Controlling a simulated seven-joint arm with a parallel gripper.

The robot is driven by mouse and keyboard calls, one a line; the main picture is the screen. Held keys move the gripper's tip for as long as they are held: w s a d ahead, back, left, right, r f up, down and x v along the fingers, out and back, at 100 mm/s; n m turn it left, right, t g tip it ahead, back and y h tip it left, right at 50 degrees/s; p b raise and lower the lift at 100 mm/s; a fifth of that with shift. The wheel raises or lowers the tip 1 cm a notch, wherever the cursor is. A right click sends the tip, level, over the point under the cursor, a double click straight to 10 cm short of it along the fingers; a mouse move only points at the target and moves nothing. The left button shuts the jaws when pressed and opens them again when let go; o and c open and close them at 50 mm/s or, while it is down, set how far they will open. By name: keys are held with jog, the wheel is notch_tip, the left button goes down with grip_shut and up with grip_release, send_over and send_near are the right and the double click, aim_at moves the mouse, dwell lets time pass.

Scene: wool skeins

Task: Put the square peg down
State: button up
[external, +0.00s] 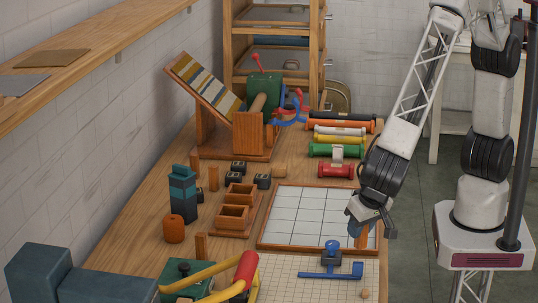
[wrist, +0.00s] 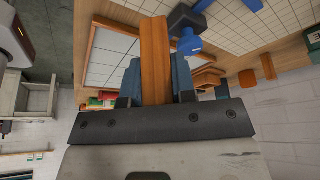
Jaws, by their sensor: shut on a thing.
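The square peg is a plain orange-brown wooden bar. In the wrist view the peg (wrist: 155,52) stands between the two blue fingers of my gripper (wrist: 155,80), which is shut on it. In the external view my gripper (external: 364,222) is at the right edge of the white-tiled tray, with the peg (external: 363,238) showing below the fingers. The peg's lower end is near the tray's front right corner. I cannot tell whether it touches the surface below.
The wood-framed tiled tray (external: 300,212) is empty. A blue tool (external: 332,268) lies just in front of it on a gridded mat (external: 300,287). Wooden boxes (external: 232,220) and small wooden blocks (external: 201,246) stand to the left. Coloured rolls (external: 338,151) lie behind.

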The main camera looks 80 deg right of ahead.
jog(key=shift+s+a+f, duration=0.1)
jog(key=shift+s+a, duration=0.6)
jog(key=shift+s, duration=0.25)
jog(key=shift+s+a+f, duration=0.1)
jog(key=shift+s+a, duration=0.55)
jog(key=shift+s, duration=0.3)
send_over(329, 300)
jog(key=shift+f, duration=0.8)
jog(key=shift+f, duration=1.75)
jog(key=shift+f, duration=0.2)
jog(key=o, duration=0.9)
jog(key=shift+r, duration=0.2)
